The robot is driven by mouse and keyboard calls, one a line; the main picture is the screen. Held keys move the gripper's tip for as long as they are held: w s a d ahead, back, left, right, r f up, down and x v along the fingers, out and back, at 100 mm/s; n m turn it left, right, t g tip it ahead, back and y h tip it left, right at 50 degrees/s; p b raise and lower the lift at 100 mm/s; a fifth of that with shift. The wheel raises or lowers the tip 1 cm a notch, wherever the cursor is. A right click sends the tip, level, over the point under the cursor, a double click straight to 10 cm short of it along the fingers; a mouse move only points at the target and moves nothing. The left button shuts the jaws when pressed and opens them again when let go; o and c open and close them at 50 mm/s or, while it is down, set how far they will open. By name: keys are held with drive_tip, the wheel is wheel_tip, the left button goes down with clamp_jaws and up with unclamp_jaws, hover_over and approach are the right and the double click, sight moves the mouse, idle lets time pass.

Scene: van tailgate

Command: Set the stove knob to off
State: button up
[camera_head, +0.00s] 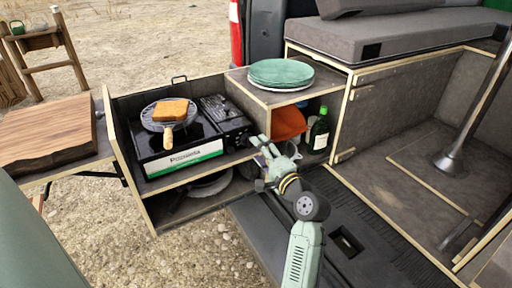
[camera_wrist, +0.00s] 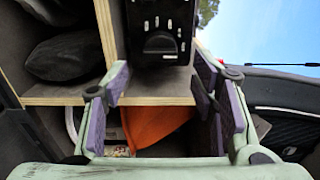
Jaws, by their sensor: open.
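The portable camping stove (camera_head: 183,158) sits on the upper shelf of the pull-out kitchen unit, with a grill and toast on it. Its dark round knob (camera_wrist: 160,43) shows in the wrist view, on the black panel at the top centre. Which setting the knob points to is too dark to tell. In the head view I cannot make the knob out clearly. My gripper (camera_head: 268,162) is in front of the unit, near the stove's right end. In the wrist view my gripper (camera_wrist: 162,82) is open and empty, its purple pads apart, with the knob beyond the gap and not touched.
Right of the stove stand a stack of green plates (camera_head: 281,73) on a shelf top, an orange cloth (camera_head: 287,123) and a dark bottle (camera_head: 319,132) beneath. A wooden board (camera_head: 45,130) lies at left. Wooden shelf edges lie close around my gripper.

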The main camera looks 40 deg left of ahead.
drive_tip(key=v, duration=0.9)
